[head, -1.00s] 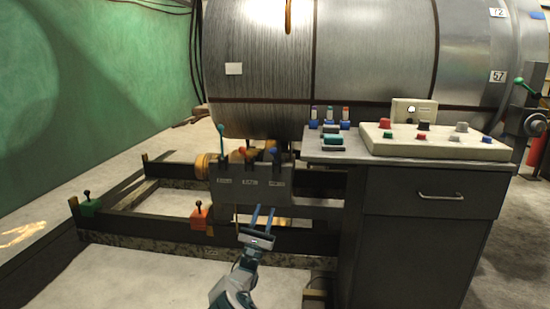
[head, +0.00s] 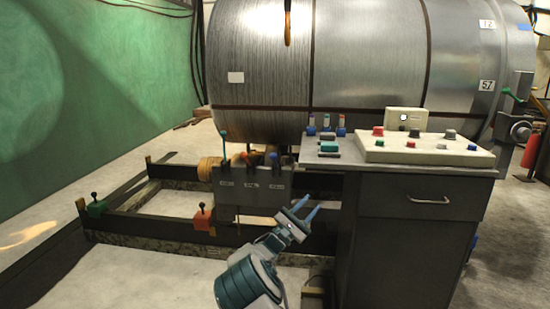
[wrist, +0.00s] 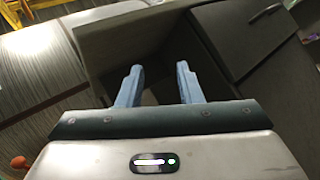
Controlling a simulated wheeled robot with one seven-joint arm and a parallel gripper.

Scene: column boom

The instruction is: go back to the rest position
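My gripper (head: 309,214) is in the lower middle of the head view, in front of the lever box and just left of the desk (head: 412,235). Its two blue fingers point up and to the right. In the wrist view my gripper (wrist: 160,85) shows both fingers apart with nothing between them. Dark grey panels lie beyond the fingertips there. No rest position is marked in the frames.
The lever box (head: 250,190) has several levers. A control panel (head: 425,148) with coloured knobs stands on the desk. A large metal cylinder (head: 365,60) is behind. Low dark beams (head: 150,233) cross the floor at left; pale floor (head: 130,275) in front is clear.

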